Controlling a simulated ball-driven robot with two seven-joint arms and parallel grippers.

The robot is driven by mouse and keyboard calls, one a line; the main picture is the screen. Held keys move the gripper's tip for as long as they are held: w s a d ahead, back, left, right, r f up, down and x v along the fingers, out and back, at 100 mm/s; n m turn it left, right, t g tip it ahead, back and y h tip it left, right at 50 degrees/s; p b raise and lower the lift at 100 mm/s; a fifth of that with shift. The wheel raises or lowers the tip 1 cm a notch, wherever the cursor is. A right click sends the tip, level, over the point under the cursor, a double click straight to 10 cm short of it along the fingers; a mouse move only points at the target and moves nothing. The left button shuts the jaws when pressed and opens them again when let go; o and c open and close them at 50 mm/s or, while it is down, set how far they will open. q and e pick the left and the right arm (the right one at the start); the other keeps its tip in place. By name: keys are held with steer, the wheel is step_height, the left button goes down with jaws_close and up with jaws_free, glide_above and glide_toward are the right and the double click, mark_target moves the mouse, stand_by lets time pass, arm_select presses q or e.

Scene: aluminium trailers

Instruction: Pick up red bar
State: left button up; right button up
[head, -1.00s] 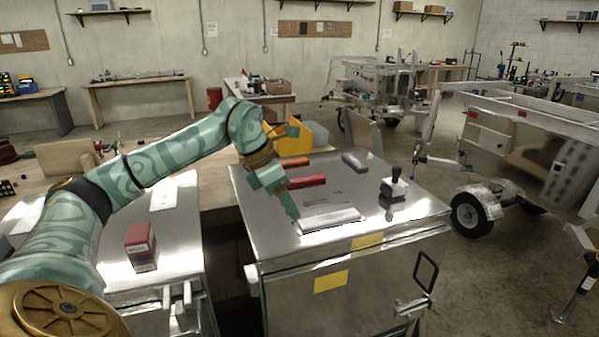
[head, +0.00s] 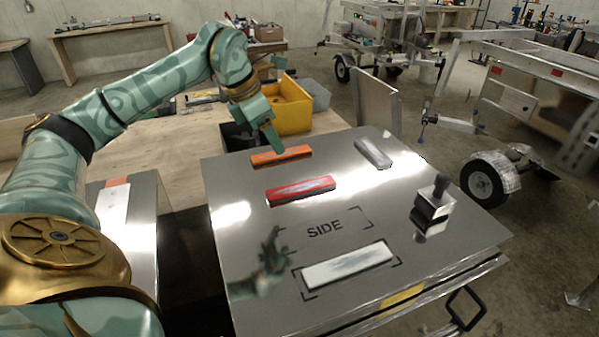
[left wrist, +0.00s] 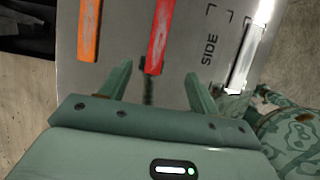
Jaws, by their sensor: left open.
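The red bar (head: 300,190) lies flat on the shiny metal top (head: 235,265), between an orange bar and the printed word SIDE. In the left wrist view the red bar (left wrist: 158,36) runs up from the gap between the fingers, nearer the left finger. My left gripper (head: 276,139) is open and empty, above the metal top near the orange bar. Its two fingers also show in the left wrist view (left wrist: 158,88), apart, with nothing between them. My right gripper does not show, apart from a possible reflection in the metal top.
An orange bar (head: 281,155) lies behind the red bar, a grey bar (head: 373,153) at the back right. A white bar (head: 347,266) lies within printed corner marks at the front. A black-handled stamp (head: 434,205) stands at the right. A yellow bin (head: 290,105) is behind.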

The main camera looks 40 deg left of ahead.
arm_select(q)
glide_above(301, 186)
steer(key=s, duration=0.2)
steer(key=f, duration=0.7)
steer(key=a+f, duration=0.1)
steer(key=f, duration=0.2)
steer(key=shift+s+f, duration=0.2)
steer(key=shift+f, duration=0.15)
steer(key=x, duration=0.4)
steer(key=shift+w+f, duration=0.2)
steer(key=shift+f, duration=0.05)
steer(key=c, duration=1.1)
